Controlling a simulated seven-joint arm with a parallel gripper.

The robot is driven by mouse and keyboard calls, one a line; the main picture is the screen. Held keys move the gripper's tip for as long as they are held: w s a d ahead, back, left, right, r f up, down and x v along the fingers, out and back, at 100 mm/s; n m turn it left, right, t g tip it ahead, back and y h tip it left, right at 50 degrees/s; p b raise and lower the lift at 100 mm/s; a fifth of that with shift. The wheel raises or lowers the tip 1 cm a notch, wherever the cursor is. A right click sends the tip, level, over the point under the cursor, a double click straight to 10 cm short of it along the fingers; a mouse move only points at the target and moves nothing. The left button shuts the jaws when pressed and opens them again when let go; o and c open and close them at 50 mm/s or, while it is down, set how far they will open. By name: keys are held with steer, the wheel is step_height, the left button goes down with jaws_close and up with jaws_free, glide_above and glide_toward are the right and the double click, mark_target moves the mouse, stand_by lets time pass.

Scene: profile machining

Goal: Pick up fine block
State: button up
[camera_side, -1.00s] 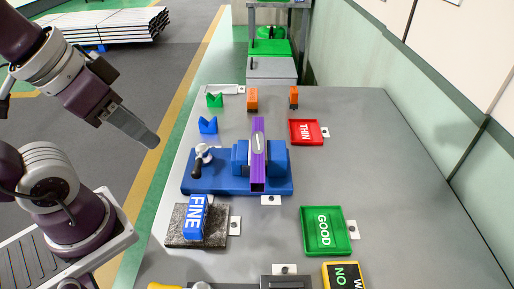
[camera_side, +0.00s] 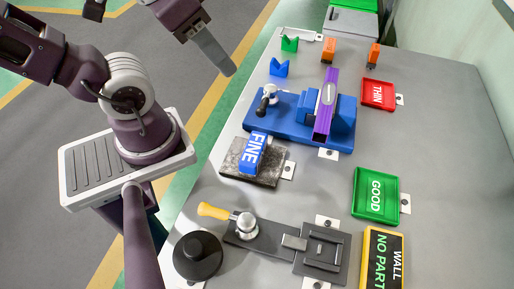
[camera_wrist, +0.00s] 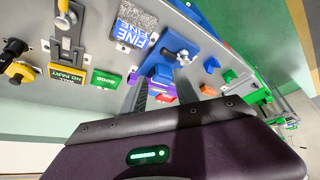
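The fine block (camera_side: 252,153) is blue with white FINE lettering. It rests on a dark speckled stone plate (camera_side: 272,172) near the table's left edge in the side view. In the wrist view the fine block (camera_wrist: 130,36) shows near the top, beside the speckled plate (camera_wrist: 140,14). My gripper (camera_side: 217,56) is a grey slab seen edge-on at the top, above the floor beside the table. It is well apart from the block, and nothing shows held in it.
A blue vise (camera_side: 285,122) holding a purple profile (camera_side: 326,108) stands just behind the block. A toggle clamp fixture (camera_side: 265,235) and black round knob (camera_side: 197,255) are in front. Green GOOD (camera_side: 362,210) and red THIN (camera_side: 365,104) trays lie right.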

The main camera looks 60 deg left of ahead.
stand_by(0.4)
steer(key=o, duration=1.4)
steer(key=m+g, duration=0.6)
steer(key=m, duration=0.3)
glide_above(257, 148)
steer(key=f, duration=1.2)
steer(key=shift+w, duration=0.25)
steer(key=shift+d+f, duration=0.25)
steer(key=shift+f, duration=0.05)
steer(key=f, duration=0.6)
steer(key=shift+s+a+f, duration=0.2)
steer(key=shift+s+f, duration=0.05)
steer(key=shift+f, duration=0.05)
